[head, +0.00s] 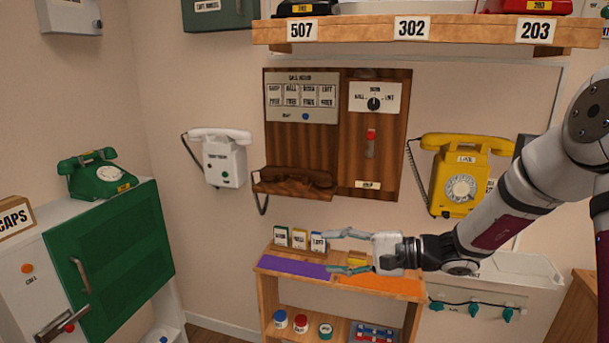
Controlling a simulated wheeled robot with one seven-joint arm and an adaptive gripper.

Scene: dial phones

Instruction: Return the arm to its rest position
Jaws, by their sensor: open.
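My arm reaches in from the right side of the head view. My gripper (334,252) is at its end, pointing left, with its two fingers spread apart and nothing between them. It appears over or in front of the small wooden shelf unit (263,289), near several small upright labelled cards (299,239). Whether the upper finger touches the right-hand card cannot be told. Part of the orange strip (385,285) on the shelf top lies just below the gripper.
A yellow wall phone (459,185) hangs close above my forearm. A wooden panel (365,140) with a brown handset (292,183) is behind the gripper. A high shelf (370,31) overhangs the wall. A white bin (520,275) is below the arm. A green phone (97,174) stands at left.

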